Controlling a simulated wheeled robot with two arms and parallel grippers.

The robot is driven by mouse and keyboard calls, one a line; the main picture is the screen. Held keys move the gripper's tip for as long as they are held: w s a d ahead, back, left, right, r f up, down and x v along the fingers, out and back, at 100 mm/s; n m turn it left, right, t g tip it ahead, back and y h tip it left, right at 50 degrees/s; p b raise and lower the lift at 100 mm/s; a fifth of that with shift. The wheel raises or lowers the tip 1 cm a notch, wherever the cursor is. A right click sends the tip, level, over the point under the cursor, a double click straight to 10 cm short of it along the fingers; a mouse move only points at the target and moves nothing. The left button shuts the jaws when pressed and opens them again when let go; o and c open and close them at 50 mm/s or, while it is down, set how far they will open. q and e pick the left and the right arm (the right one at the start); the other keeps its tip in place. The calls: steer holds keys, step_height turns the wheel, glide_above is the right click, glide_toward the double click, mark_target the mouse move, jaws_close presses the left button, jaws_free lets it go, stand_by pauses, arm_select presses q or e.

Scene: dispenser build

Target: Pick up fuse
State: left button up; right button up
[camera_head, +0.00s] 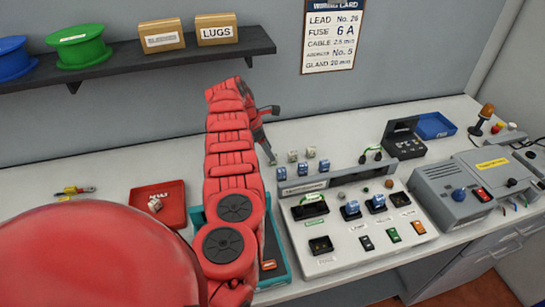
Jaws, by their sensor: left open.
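Small blue-topped blocks (303,169) stand in a row at the back left of the grey-white panel (350,240). Two pale blocks (310,152) sit just behind them. Their markings are too small to read, so I cannot tell which piece is the fuse. The wall card (332,33) reads "FUSE 6 A". My left gripper (272,161) is open and points down, just left of these blocks; no piece shows between its fingers. My red left arm covers part of the bench. My right gripper is out of view.
A red tray (174,192) holds a pale block. A teal tray (278,266) is partly hidden by my arm. A black case (402,139), a blue tray (435,126) and a grey machine (467,190) stand to the right. A dark shelf (130,66) hangs above the bench.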

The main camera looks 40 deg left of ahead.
arm_select(q)
steer(key=x, duration=0.3)
steer(key=shift+w+a+f+p, duration=0.2)
steer(key=shift+a+f+p, duration=0.1)
steer(key=shift+f+p, duration=0.05)
steer(key=shift+d+f, duration=0.25)
steer(key=shift+w, duration=0.1)
jaws_close()
